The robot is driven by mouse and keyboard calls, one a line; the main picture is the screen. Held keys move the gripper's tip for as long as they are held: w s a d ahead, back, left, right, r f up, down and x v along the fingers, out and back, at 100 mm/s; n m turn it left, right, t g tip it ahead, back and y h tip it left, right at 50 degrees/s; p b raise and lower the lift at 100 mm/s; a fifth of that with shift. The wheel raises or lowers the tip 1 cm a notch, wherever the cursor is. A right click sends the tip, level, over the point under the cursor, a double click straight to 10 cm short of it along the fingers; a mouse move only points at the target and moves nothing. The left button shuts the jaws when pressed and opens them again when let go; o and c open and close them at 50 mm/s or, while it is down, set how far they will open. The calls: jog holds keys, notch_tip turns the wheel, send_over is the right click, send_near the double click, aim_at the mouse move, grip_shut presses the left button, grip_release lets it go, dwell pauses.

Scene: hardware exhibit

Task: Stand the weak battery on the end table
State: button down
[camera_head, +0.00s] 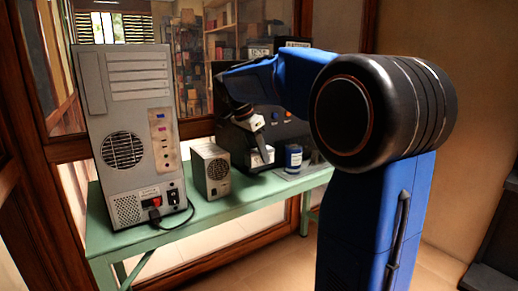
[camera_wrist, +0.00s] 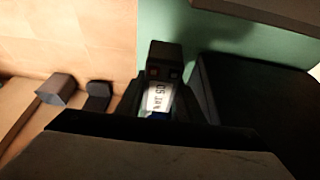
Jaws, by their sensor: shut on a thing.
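My gripper (camera_head: 258,146) is at the far part of the green table (camera_head: 235,210), in front of a dark machine. In the wrist view my gripper (camera_wrist: 158,98) is shut on a small battery (camera_wrist: 157,97) with a white label, dark lettering and some blue. Most of it is hidden by the jaws, and I cannot tell its charge. A blue cylinder (camera_head: 293,158) with a white band stands upright to the right of my gripper. I cannot tell whether it is a battery. Whether the held battery touches anything below is unclear.
A tall grey computer tower (camera_head: 128,140) stands on the left of the table with a black cable. A small grey speaker-like box (camera_head: 211,171) is left of my gripper. The dark machine (camera_head: 290,128) has coloured buttons. The table's front strip is clear.

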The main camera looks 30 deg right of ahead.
jog(key=shift+w+f, duration=0.15)
jog(key=shift+w, duration=0.25)
jog(key=shift+f, duration=3.8)
jog(key=shift+f, duration=0.45)
jog(key=c, duration=1.1)
grip_release()
